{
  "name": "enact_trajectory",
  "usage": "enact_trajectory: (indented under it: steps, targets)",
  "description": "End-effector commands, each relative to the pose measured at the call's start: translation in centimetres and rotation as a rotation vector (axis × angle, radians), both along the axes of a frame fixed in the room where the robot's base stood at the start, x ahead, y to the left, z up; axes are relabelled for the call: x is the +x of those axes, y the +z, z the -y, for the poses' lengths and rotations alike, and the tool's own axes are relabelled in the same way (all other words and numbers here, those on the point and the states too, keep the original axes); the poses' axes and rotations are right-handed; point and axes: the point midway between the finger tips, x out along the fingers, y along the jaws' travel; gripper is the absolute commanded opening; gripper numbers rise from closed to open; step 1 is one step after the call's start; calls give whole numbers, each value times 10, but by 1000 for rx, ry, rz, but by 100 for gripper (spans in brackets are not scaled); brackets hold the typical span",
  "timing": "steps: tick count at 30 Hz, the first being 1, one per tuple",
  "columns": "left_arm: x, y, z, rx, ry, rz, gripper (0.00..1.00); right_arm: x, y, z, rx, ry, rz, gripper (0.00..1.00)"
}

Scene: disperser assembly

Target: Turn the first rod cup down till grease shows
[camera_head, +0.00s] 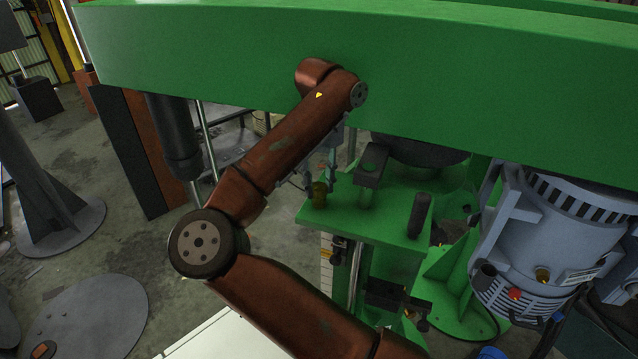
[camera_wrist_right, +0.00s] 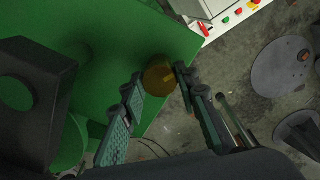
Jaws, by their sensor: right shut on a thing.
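The first rod cup (camera_head: 319,198) is a small brass-coloured cup standing at the left corner of the green bracket plate (camera_head: 392,215). It also shows in the right wrist view (camera_wrist_right: 159,76) as a round brass top near the edge of the green plate. My right gripper (camera_head: 322,184) comes down on the cup from above and is shut on it, one finger on each side. No grease can be made out around the cup. The cup's foot is hard to see. My left gripper is not in view.
A large green beam (camera_head: 450,75) crosses above. A grey motor (camera_head: 540,240) stands at the right.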

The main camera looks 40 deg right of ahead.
Motion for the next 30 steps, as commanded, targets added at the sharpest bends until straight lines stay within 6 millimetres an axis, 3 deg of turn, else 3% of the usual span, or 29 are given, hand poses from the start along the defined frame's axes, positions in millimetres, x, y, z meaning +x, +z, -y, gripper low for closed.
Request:
enact_trajectory:
  steps: [11, 12, 18, 30]
  targets:
    - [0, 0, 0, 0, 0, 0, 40, 0, -1, 0, 2, -4, -2, 4]
    - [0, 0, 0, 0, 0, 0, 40, 0, -1, 0, 2, -4, -2, 30]
    - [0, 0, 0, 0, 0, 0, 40, 0, -1, 0, 2, -3, -2, 44]
    - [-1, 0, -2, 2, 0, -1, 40, 0, 6, 0, 1, -2, 1, 46]
